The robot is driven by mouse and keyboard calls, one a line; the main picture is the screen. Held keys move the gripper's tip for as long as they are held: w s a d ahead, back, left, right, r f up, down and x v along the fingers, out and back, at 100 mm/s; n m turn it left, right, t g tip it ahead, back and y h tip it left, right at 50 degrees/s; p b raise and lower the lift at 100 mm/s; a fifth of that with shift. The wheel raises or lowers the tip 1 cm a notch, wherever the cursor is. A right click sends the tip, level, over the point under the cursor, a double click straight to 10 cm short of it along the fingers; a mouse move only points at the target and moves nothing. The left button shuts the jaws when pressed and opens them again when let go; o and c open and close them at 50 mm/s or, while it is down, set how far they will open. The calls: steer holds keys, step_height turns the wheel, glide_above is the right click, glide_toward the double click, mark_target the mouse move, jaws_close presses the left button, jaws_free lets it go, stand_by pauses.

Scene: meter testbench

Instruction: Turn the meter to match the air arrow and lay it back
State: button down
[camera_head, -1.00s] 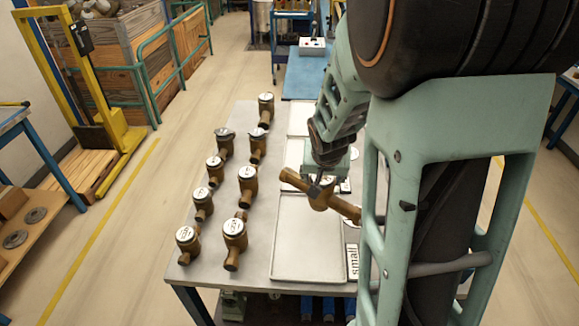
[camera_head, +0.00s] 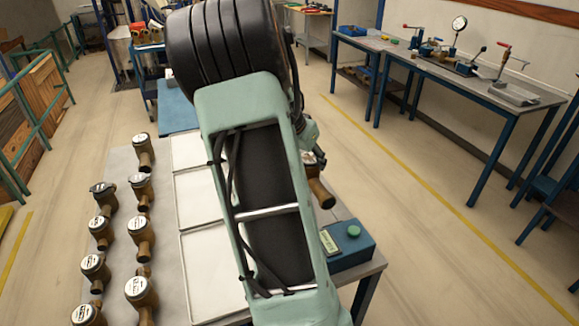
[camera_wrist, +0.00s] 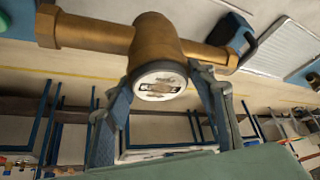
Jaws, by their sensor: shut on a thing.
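My gripper (camera_wrist: 162,88) is shut on a brass meter (camera_wrist: 155,35) in the wrist view. The meter's round white dial face points towards the wrist camera, and its pipe ends stick out to both sides. No air arrow can be made out in either view.
Several brass meters (camera_head: 140,290) stand on the left of the grey table (camera_head: 165,225), beside pale trays (camera_head: 208,265). A blue box (camera_head: 350,245) with a green button sits at the table's right edge. A blue-legged bench (camera_head: 440,70) with a gauge stands at the back right, across clear floor.

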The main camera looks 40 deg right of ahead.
steer(key=shift+d+r, duration=0.2)
steer(key=shift+d, duration=0.25)
steer(key=shift+f+b, duration=1.35)
steer(key=shift+f, duration=1.1)
steer(key=shift+s+a+r, duration=0.1)
steer(key=shift+f+b, duration=1.6)
steer(key=shift+b, duration=0.1)
